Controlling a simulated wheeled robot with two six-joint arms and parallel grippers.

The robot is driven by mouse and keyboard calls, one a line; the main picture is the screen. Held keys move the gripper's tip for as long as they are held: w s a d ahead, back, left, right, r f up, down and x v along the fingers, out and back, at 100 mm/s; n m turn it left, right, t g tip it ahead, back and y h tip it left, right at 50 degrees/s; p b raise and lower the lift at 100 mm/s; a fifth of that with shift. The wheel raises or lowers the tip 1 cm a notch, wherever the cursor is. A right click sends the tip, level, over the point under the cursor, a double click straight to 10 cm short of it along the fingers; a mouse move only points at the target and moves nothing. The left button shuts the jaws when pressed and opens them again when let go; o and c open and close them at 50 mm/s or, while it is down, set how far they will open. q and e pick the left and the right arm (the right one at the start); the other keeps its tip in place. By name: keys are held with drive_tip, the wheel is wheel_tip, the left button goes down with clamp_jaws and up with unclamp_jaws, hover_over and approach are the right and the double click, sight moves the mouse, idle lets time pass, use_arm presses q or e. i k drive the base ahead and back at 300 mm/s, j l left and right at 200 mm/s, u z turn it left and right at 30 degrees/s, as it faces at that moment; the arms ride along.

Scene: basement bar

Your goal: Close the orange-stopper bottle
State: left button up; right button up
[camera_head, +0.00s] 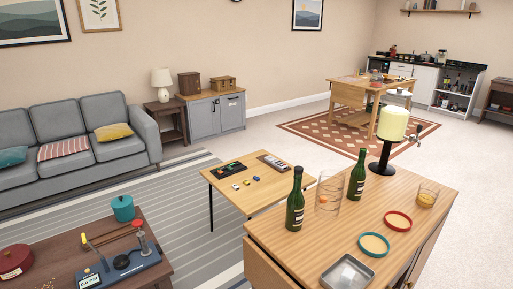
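Two dark green bottles stand upright on the wooden counter, a nearer left bottle (295,205) and a farther right bottle (357,178). I cannot tell which is the orange-stopper bottle, and no orange stopper shows clearly on either neck. A clear glass cylinder (329,188) stands between them. A small orange piece (323,200) shows in or behind the cylinder's clear wall; it is too small to identify. Neither of my grippers is in view.
The wooden counter (313,251) also holds a metal tray (347,281), a teal-rimmed disc (374,244), a red-rimmed disc (397,221), a glass of amber drink (427,196) and a dispenser on a black stand (393,123). A low table (269,196) stands behind.

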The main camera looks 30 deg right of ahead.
sight(357, 180)
drive_tip(key=i+j+z, duration=0.1)
drive_tip(key=z, duration=0.35)
drive_tip(key=i+j+z, duration=0.15)
drive_tip(key=z, duration=0.3)
drive_tip(key=i+j+z, duration=0.15)
drive_tip(key=z, duration=0.35)
drive_tip(key=i+j+z, duration=0.1)
drive_tip(key=j+z, duration=0.35)
drive_tip(key=i+j+z, duration=0.15)
drive_tip(key=z, duration=0.3)
drive_tip(key=i+j+z, duration=0.1)
drive_tip(key=j+z, duration=0.7)
drive_tip(key=z, duration=0.15)
drive_tip(key=i, duration=0.05)
